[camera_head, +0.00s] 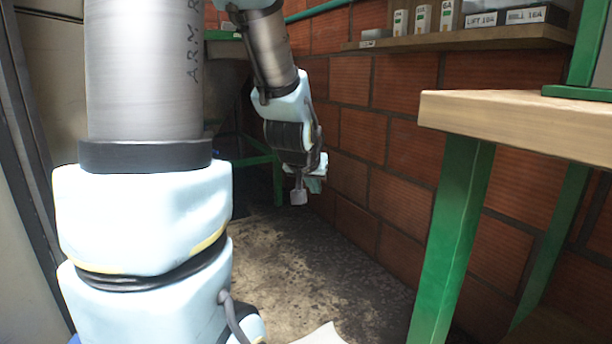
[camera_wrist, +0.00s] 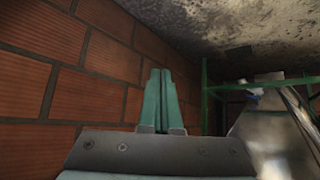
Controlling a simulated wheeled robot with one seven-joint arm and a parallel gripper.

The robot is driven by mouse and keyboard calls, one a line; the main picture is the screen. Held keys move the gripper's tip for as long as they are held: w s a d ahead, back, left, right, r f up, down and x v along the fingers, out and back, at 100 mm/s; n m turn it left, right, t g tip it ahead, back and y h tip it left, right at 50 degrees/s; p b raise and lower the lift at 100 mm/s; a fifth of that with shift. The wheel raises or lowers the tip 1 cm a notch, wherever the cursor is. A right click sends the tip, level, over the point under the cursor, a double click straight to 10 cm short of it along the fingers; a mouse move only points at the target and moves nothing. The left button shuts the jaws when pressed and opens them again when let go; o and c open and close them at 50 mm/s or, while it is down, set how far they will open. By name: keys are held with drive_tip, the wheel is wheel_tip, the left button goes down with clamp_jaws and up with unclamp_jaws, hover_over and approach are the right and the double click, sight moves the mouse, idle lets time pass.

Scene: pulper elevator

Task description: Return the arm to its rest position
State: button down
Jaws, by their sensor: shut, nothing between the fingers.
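My arm stands large at the left of the head view, with its far links bent over toward the brick wall. My gripper (camera_head: 299,192) hangs at the end of the arm, pointing down over the dirty floor and near the wall. In the wrist view its two teal fingers (camera_wrist: 159,100) are close together with nothing held between them. The gripper touches nothing that I can see.
A wooden bench (camera_head: 520,120) with green legs stands at the right. A shelf (camera_head: 470,40) with labelled boxes is on the brick wall (camera_head: 350,130). A green frame (camera_head: 262,158) stands at the back. The floor (camera_head: 310,255) below the gripper is clear.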

drive_tip(key=s+a+f+n+g+y+p, duration=0.1)
drive_tip(key=s+a+f+g, duration=0.25)
drive_tip(key=s, duration=0.35)
drive_tip(key=s+a+f+n+g+y+p, duration=0.1)
drive_tip(key=s+a+f+g, duration=0.1)
drive_tip(key=s+a+g, duration=0.4)
wheel_tip(320, 180, up, 36)
drive_tip(key=s+t+p, duration=0.1)
drive_tip(key=t+p, duration=0.1)
drive_tip(key=p, duration=3.4)
drive_tip(key=shift+d+t+p, duration=0.3)
drive_tip(key=shift+d+t, duration=0.05)
drive_tip(key=shift+d, duration=0.05)
drive_tip(key=shift+s+r, duration=0.1)
